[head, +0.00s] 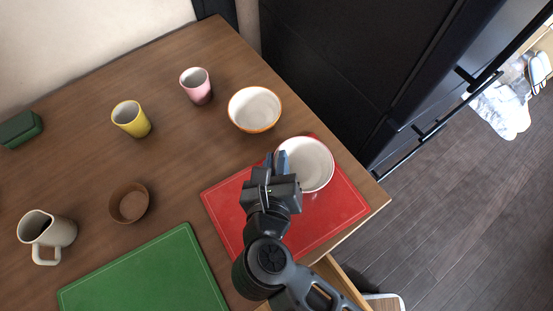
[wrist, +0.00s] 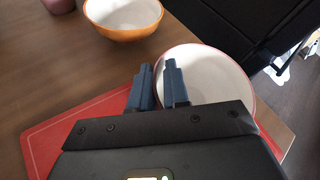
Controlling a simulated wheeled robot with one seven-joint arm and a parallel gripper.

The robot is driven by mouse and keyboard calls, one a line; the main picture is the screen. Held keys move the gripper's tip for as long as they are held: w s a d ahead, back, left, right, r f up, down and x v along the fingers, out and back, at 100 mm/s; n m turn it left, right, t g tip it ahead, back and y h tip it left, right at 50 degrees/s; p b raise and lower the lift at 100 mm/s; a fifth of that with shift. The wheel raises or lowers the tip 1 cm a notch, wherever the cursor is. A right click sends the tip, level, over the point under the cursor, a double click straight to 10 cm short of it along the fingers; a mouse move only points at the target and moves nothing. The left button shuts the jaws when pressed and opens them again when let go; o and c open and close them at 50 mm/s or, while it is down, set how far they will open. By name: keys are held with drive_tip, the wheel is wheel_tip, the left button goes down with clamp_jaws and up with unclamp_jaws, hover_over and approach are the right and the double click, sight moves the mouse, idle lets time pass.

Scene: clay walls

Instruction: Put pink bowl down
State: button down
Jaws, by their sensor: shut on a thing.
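The pink bowl (head: 308,165) is white inside with a thin pink-red rim. It appears upright over the upper right part of the red mat (head: 237,213). My gripper (head: 276,162) is shut on the bowl's left rim, one finger inside and one outside. In the wrist view, the bowl (wrist: 215,75) lies to the right, with its rim between the fingers (wrist: 159,78). I cannot tell whether its base touches the mat, because the underside is hidden.
An orange-rimmed bowl (head: 255,109) stands close behind. A pink cup (head: 196,86), a yellow cup (head: 131,119), a brown bowl (head: 129,203), a mug (head: 47,234) and a green mat (head: 146,277) are left on the wooden table. The table's right edge is near the red mat.

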drive_tip(key=c, duration=1.1)
unclamp_jaws()
drive_tip(key=shift+r, duration=0.15)
drive_tip(key=v, duration=1.2)
